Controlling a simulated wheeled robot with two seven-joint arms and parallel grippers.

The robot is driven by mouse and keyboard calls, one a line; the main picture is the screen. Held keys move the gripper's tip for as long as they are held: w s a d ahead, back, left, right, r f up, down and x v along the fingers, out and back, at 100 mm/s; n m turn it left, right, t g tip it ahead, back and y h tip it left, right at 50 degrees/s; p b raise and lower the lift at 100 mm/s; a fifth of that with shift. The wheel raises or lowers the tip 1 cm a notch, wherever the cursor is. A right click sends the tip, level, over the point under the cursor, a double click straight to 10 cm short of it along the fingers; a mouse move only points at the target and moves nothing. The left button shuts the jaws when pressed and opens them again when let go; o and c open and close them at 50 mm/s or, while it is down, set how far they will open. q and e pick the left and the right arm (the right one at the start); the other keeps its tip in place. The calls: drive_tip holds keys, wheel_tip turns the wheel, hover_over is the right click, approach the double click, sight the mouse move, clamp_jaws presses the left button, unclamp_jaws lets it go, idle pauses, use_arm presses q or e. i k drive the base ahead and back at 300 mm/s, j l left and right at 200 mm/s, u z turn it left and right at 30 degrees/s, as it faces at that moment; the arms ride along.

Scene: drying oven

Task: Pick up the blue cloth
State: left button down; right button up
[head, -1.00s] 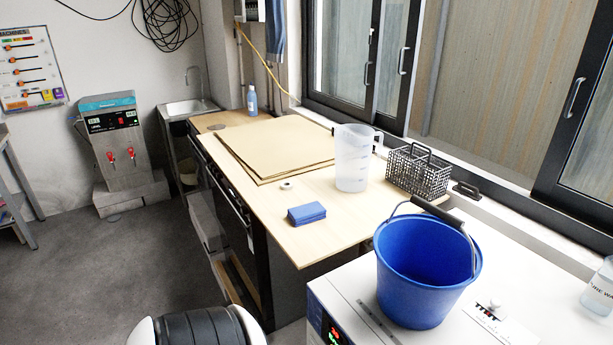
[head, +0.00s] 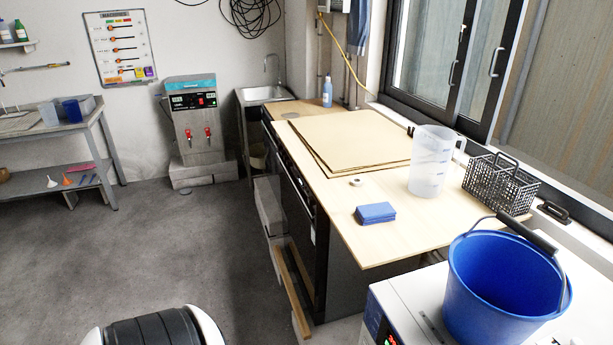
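A folded blue cloth (head: 375,213) lies flat on the light wooden worktop (head: 400,243), near its front left part. A blue bucket (head: 505,290) with a dark handle grip stands on the white machine at the lower right. Neither of my grippers shows in the head view, and nothing is touching the cloth.
A clear measuring jug (head: 430,162) and a black wire basket (head: 500,184) stand right of the cloth. Brown sheets (head: 345,137) and a small tape ring (head: 355,181) lie behind it. The white machine (head: 412,308) borders the worktop in front. Open grey floor (head: 190,240) lies to the left.

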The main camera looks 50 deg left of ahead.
sight(381, 212)
drive_tip(key=j+u, duration=0.9)
drive_tip(key=i+l, duration=0.05)
